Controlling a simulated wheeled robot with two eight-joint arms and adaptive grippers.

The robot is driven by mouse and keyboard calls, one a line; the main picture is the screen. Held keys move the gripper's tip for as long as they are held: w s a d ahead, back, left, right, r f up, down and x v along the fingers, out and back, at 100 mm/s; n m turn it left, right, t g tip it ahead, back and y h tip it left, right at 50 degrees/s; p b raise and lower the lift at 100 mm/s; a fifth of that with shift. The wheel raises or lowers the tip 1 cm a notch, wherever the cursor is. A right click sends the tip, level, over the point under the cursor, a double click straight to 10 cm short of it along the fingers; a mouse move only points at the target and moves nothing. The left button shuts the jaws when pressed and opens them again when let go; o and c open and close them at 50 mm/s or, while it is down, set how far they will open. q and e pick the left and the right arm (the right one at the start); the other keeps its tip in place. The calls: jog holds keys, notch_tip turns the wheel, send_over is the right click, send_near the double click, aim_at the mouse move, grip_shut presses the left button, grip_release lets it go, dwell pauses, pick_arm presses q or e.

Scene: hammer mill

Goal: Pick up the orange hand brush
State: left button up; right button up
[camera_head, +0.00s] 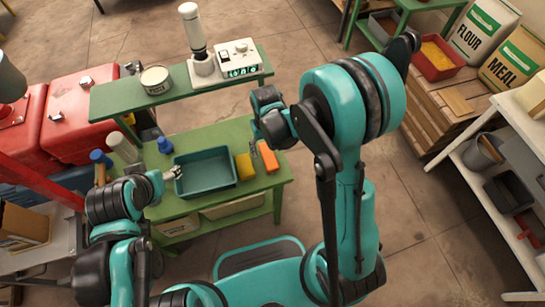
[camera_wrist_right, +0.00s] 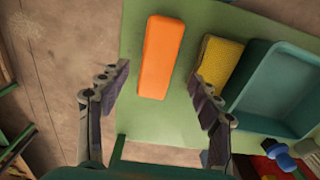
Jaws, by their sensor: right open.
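The orange hand brush (camera_head: 267,157) shows as a plain orange block on the right end of the green bench; its bristles are not visible. In the right wrist view the brush (camera_wrist_right: 161,57) lies lengthwise, ahead of and between the spread fingers. My right gripper (camera_head: 256,149) is above the bench close to the brush. In the wrist view this gripper (camera_wrist_right: 160,76) is open and empty, with no finger seen touching the brush. My left gripper (camera_head: 177,173) is at the left side of the teal tray, too small to read its opening.
A yellow sponge-like block (camera_wrist_right: 219,65) lies between the brush and the teal tray (camera_wrist_right: 281,88). A raised green shelf (camera_head: 135,99) with a can and a white device stands behind. Blue-capped bottles are at the bench's left. The bench edge is just right of the brush.

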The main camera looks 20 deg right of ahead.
aim_at(269, 155)
jog(key=shift+f, duration=0.6)
jog(key=f+b, duration=0.1)
jog(key=f, duration=0.1)
jog(key=f+b, duration=0.2)
jog(key=f, duration=0.1)
jog(key=shift+s+d, duration=0.1)
jog(key=shift+d, duration=0.1)
jog(key=shift+r, duration=0.1)
jog(key=c, duration=1.3)
